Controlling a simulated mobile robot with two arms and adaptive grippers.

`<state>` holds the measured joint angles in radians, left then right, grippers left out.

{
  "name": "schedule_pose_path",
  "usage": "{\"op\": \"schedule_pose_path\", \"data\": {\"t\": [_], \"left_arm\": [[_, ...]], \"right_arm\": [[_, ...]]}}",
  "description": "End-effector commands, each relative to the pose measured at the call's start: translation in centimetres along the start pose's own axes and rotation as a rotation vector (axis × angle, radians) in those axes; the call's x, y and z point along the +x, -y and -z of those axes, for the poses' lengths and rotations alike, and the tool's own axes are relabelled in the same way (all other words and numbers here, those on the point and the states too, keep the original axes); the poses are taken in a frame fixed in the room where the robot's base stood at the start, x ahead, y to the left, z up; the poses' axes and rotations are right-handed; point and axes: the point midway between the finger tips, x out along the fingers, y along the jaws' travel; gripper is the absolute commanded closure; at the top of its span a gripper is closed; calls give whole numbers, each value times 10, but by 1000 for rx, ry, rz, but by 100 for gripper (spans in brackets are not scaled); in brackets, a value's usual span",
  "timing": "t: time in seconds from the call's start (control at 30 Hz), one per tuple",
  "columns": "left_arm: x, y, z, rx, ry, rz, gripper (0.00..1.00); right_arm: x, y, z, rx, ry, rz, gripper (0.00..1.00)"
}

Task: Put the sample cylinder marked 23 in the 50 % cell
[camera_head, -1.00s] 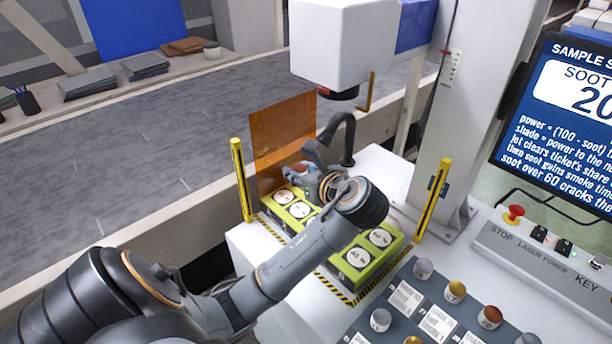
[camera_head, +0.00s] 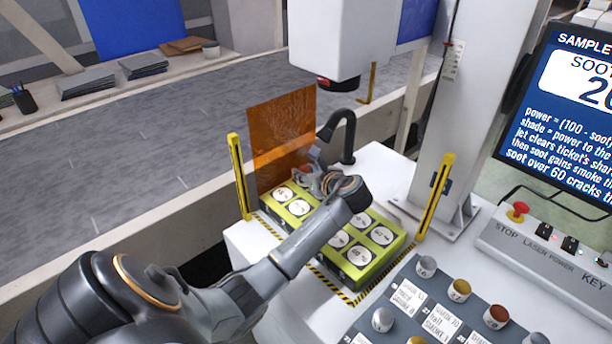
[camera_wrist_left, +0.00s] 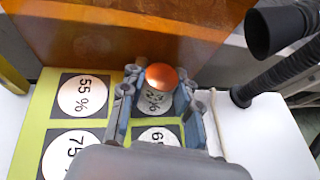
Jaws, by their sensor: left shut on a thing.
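My left gripper (camera_head: 312,180) is over the back part of the green cell block (camera_head: 385,264). In the left wrist view its blue-grey fingers (camera_wrist_left: 156,102) are shut on a cylinder (camera_wrist_left: 161,76) with a copper-orange top. The cylinder stands upright over a round cell label beside the 55 % cell (camera_wrist_left: 82,95). That label is mostly covered and its number cannot be read surely. I cannot tell whether the cylinder touches the block. The 75 % cell (camera_wrist_left: 70,152) shows nearer, beside another label (camera_wrist_left: 157,137) partly hidden by my gripper. My right gripper is not in view.
An orange clear screen (camera_head: 283,135) stands just behind the cells, with a black bent nozzle (camera_head: 345,130) beside it. Yellow posts (camera_head: 240,175) (camera_head: 435,197) flank the block. A white laser head (camera_head: 335,40) hangs above. Several cylinders stand on the grey rack (camera_head: 440,275).

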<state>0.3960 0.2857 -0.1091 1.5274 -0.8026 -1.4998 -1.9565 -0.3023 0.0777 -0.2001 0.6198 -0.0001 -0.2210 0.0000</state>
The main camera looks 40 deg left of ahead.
Motion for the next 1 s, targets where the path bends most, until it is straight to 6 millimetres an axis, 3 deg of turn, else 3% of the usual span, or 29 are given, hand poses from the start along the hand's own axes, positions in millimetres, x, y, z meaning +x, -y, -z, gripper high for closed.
{"op": "schedule_pose_path", "data": {"t": [0.4,0.43,0.53,0.9,1.0], "left_arm": [[4,0,9,-1,2,0,100],[4,0,10,0,2,0,66],[4,0,10,-1,2,0,46],[3,0,8,-4,2,1,46],[-9,1,7,-2,1,4,46]], "right_arm": [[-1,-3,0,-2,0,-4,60],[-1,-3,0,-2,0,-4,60],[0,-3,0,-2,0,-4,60],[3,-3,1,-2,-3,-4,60],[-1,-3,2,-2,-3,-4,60]]}}
